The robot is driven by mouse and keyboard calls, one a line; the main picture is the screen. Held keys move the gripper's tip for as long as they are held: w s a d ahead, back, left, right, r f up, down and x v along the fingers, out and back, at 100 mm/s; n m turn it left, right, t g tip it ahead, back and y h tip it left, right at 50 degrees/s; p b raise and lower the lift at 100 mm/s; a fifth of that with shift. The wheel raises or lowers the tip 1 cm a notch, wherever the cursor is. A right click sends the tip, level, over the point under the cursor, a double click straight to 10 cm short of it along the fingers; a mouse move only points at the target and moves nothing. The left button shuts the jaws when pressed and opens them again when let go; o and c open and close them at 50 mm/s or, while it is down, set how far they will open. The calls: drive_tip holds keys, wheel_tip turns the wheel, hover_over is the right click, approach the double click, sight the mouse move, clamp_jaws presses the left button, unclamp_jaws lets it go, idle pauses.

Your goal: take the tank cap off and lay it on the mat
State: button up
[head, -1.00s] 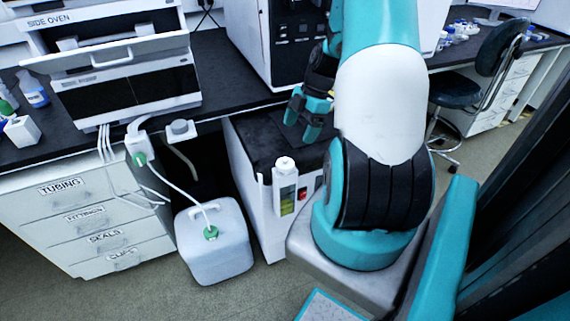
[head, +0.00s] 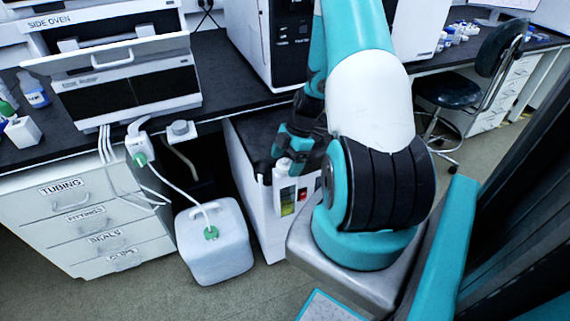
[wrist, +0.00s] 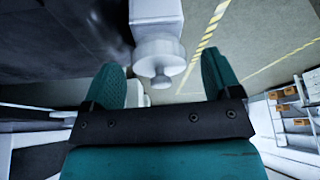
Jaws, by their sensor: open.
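The tank (head: 287,195) is a narrow white container with a yellow-green window on the front of a low white cabinet. Its round white cap (head: 283,164) is on top, partly covered by my gripper (head: 285,158). In the wrist view, the cap (wrist: 160,52) with a small knob lies between the two teal fingertips of my gripper (wrist: 160,75). The fingers are open, with a gap on both sides of the knob; no contact shows. I cannot clearly tell the mat from the dark cabinet top, which my gripper and arm partly hide.
A white jug (head: 215,245) with a green cap and tube stands on the floor to the left. The cabinet's dark top (head: 255,132) lies behind the tank. The bench (head: 225,70) with the side oven (head: 125,80) is further back.

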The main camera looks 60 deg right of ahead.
drive_tip(key=c, duration=1)
drive_tip(key=shift+r, duration=0.1)
